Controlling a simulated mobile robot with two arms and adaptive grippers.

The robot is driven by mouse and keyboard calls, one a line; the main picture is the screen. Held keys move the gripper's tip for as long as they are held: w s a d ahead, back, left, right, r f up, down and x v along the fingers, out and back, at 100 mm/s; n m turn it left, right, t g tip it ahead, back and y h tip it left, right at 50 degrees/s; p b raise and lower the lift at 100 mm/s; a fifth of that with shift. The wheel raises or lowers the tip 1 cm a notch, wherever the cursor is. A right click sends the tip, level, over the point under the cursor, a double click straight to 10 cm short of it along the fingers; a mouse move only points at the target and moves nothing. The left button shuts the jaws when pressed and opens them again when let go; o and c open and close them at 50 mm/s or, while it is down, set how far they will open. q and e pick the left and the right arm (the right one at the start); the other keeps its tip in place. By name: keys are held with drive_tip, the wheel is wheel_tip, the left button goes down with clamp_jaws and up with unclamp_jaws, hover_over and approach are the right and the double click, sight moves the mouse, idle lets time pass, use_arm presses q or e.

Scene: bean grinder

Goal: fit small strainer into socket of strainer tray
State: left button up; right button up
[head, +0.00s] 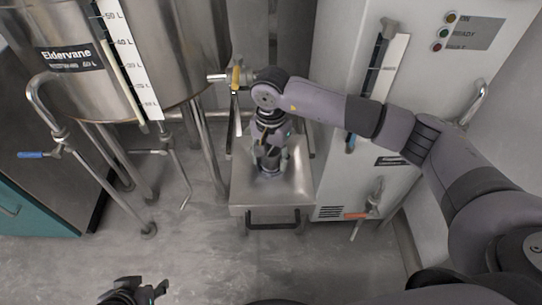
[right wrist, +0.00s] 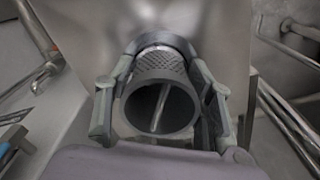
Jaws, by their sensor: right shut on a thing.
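The small strainer (right wrist: 164,98) is a short cylinder with a perforated metal wall and a dark open rim facing the right wrist camera. A thin bar shows inside it. My right gripper (right wrist: 164,108) is shut on it, one finger on each side. In the head view my right gripper (head: 268,166) points down over the steel strainer tray (head: 290,192), low near its middle. The gripper hides the strainer and the tray's socket there, so I cannot tell whether they touch. My left gripper (head: 148,288) is at the bottom left, away from the tray, its fingers apart and empty.
A steel tank (head: 110,70) on legs stands at the left, with pipes and a blue-handled valve (head: 32,155). A white cabinet (head: 350,110) stands close to the tray's right. The tray has a dark front handle (head: 272,225). The floor before it is clear.

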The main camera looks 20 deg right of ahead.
use_arm(q)
drive_tip(key=shift+w+d, duration=0.1)
drive_tip(key=shift+w, duration=0.2)
use_arm(e)
drive_tip(key=shift+f, duration=0.15)
drive_tip(key=o, duration=1.4)
drive_tip(key=shift+c, duration=0.2)
wheel_tip(320, 180, up, 12)
